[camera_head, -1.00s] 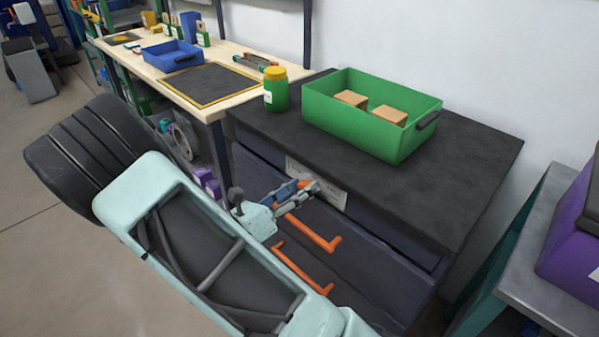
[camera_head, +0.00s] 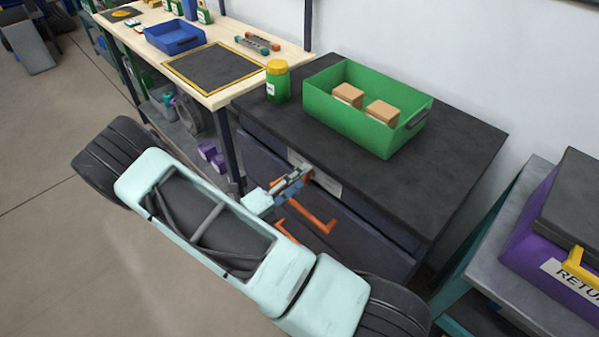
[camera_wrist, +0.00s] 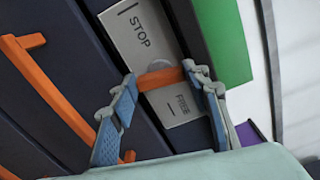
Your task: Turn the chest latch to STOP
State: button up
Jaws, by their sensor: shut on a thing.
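The dark chest (camera_head: 350,230) has a pale label plate (camera_head: 326,182) on its upper front. In the wrist view the plate (camera_wrist: 132,32) reads STOP on its upper part and FREE on its lower part. The orange latch (camera_wrist: 158,79) lies across the plate between the two words, with a grey round piece beside it. My gripper (camera_wrist: 166,80) is shut on the latch, one finger at each end of the visible orange part. In the head view my gripper (camera_head: 293,180) is at the plate, and the latch is hidden there.
Orange drawer handles (camera_head: 312,216) stick out just below my gripper. A green bin (camera_head: 365,105) with two boxes and a yellow-lidded jar (camera_head: 277,81) stand on the chest top. A purple bin (camera_head: 525,255) stands to the right. Open floor lies left.

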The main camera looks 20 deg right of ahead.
jog(key=shift+n+p, duration=0.5)
jog(key=shift+n, duration=0.5)
jog(key=shift+f, duration=0.1)
jog(key=o, duration=1.2)
jog(key=shift+c, duration=0.2)
jog(key=shift+a, duration=0.1)
jog(key=v, duration=1.2)
